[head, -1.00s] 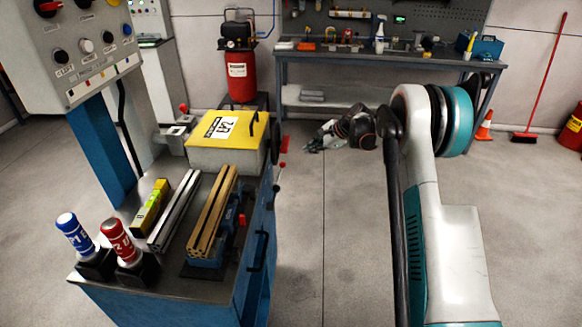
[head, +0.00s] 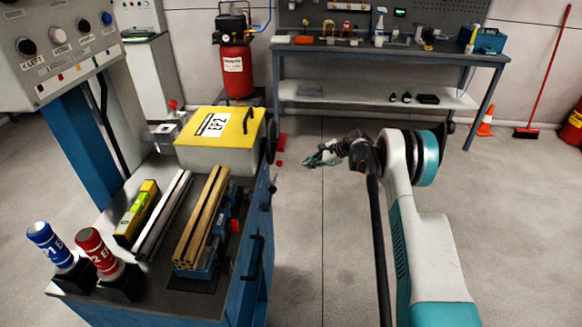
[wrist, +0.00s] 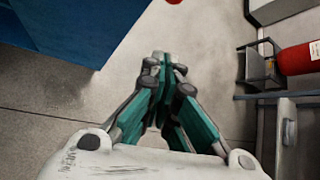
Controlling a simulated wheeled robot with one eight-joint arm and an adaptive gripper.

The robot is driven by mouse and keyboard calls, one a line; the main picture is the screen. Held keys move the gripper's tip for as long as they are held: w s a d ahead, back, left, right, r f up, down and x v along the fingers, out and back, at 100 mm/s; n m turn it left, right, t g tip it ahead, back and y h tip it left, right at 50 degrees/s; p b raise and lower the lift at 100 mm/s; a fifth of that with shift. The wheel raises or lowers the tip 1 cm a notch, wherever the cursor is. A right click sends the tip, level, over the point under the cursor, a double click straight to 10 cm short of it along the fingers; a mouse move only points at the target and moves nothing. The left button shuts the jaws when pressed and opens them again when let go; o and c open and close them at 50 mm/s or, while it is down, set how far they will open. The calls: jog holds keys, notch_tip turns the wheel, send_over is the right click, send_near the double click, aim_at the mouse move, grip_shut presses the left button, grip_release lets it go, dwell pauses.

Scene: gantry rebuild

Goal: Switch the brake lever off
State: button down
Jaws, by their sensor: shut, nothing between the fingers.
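A small red knob (head: 279,163) shows beside the right side of the blue cart, near a dark handwheel (head: 270,136); it may belong to the brake lever, but I cannot tell its setting. A dark fitting (head: 266,196) sits on the cart side below it. My gripper (head: 310,160) is to the right of the knob, apart from it, with its tips pointing left. In the wrist view my gripper (wrist: 163,62) is shut and empty over bare floor. A bit of red (wrist: 173,2) shows at that view's top edge.
The blue cart (head: 250,285) carries a yellow-lidded box (head: 190,120), metal bars, a level (head: 135,212) and two marked cylinders. A workbench (head: 390,55) stands at the back, left of an orange cone (head: 486,121).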

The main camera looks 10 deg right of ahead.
jog(key=b+x, duration=0.4)
jog(key=x, duration=0.6)
jog(key=shift+s+a+r+b, duration=0.1)
jog(key=shift+a+r+b, duration=0.1)
jog(key=shift+a+r, duration=0.25)
jog(key=shift+s+a+r+b, duration=0.15)
jog(key=shift+a+r+b, duration=0.05)
jog(key=shift+r, duration=0.45)
jog(key=shift+s+a+r+b, duration=0.1)
jog(key=shift+a+r+b, duration=0.1)
jog(key=shift+a+r, duration=0.25)
jog(key=shift+d+r, duration=0.1)
jog(key=shift+r, duration=0.05)
jog(key=shift+s, duration=0.1)
